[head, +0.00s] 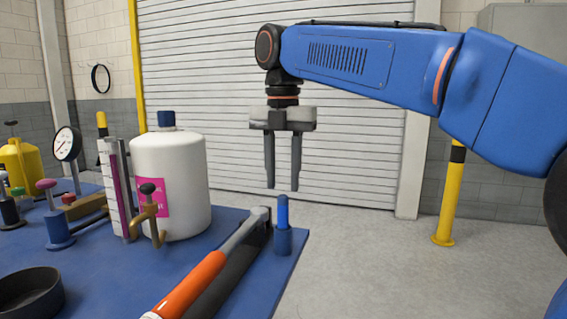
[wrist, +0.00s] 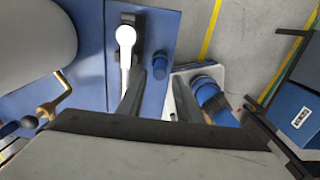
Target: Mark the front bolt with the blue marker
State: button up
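The blue marker (head: 283,212) stands upright in a dark blue holder (head: 283,243) at the right edge of the blue work surface (head: 110,285). In the wrist view, a round blue top (wrist: 160,64) at the marker's place shows between the fingers. My gripper (head: 283,187) hangs pointing down, roughly above the marker in the head view. Its two fingers are apart with nothing between them, and they also show in the wrist view (wrist: 158,78). The tips look a little above the marker; the exact gap cannot be told. I cannot make out a front bolt in either view.
A tool with an orange handle (head: 190,285) lies close left of the holder. A large white bottle (head: 185,190), a brass valve-like part (head: 151,212), a dial gauge (head: 67,143) and a black bowl (head: 28,292) stand further left.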

aim_at(283, 196)
jog(key=shift+f, duration=3.05)
grip_shut()
jog(key=shift+r, duration=3.75)
jog(key=shift+s, duration=0.1)
